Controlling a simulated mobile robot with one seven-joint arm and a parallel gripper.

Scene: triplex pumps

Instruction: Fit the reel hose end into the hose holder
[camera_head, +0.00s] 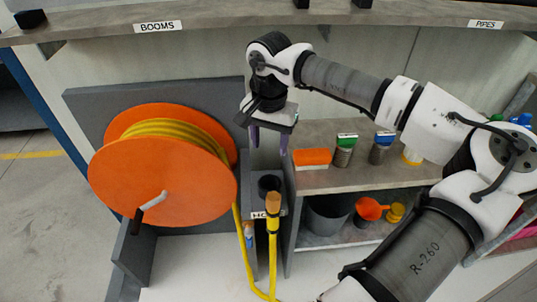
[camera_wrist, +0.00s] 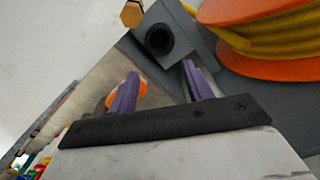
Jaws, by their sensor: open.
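The hose holder (camera_head: 278,183) is a grey block with a dark round socket, right of the reel; it also shows in the wrist view (camera_wrist: 182,22). The reel hose end (camera_head: 273,198) is a brass-coloured hexagonal tip on a yellow hose (camera_head: 272,245). It stands upright in front of the holder, partly covering its label. In the wrist view the hose end (camera_wrist: 131,14) is left of the socket, outside it. My gripper (camera_head: 269,140) is above and behind the hose end, open and empty, its purple fingers pointing down. The fingers (camera_wrist: 160,88) are apart from hose and holder.
An orange hose reel (camera_head: 150,185) with a crank stands at left against a grey panel. A shelf (camera_head: 345,180) at right carries an orange-topped sponge (camera_head: 312,157) and several cans. A grey bucket (camera_head: 325,215) and orange funnel (camera_head: 370,209) sit below. A labelled ledge (camera_head: 220,22) runs above.

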